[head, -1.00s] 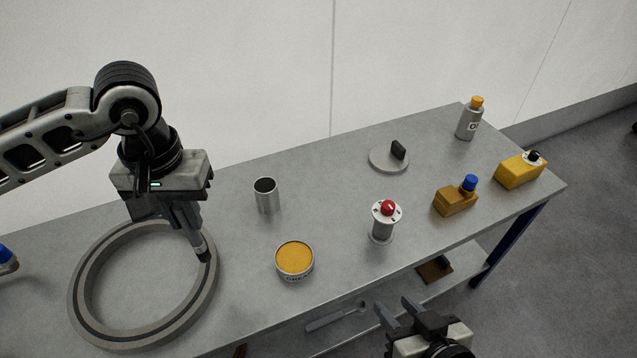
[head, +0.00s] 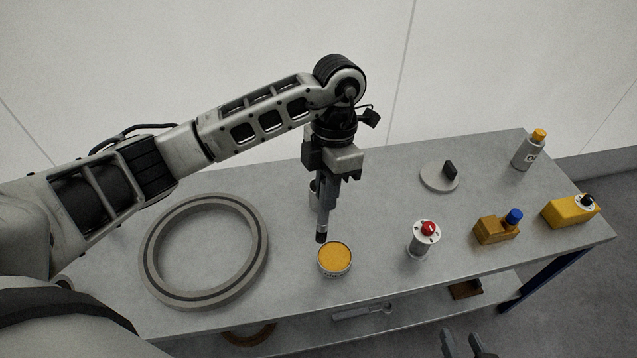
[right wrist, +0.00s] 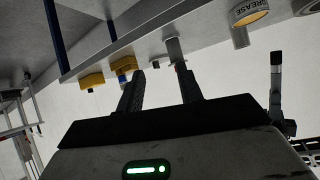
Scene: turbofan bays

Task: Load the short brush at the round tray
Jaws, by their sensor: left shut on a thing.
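The round tray (head: 334,273) is a shallow grey tin filled with orange grease (head: 335,258), near the bench's front edge. It also shows in the right wrist view, where its label reads GREASE (right wrist: 251,16). My left gripper (head: 326,200) is shut on the short brush (head: 321,226), a grey stick with a dark tip pointing down. The tip is above the tray's back left rim, with a gap below it in the right wrist view (right wrist: 277,62). My right gripper (head: 463,342) is open and empty in front of the bench; its spread fingers show in the right wrist view (right wrist: 162,88).
A large grey ring (head: 150,250) lies left of the tray. A metal cup (head: 312,188) is partly hidden behind my left gripper. A red-topped post (head: 420,242), a grey disc (head: 432,182), orange (head: 491,231) and yellow (head: 566,211) blocks and a bottle (head: 526,153) stand to the right.

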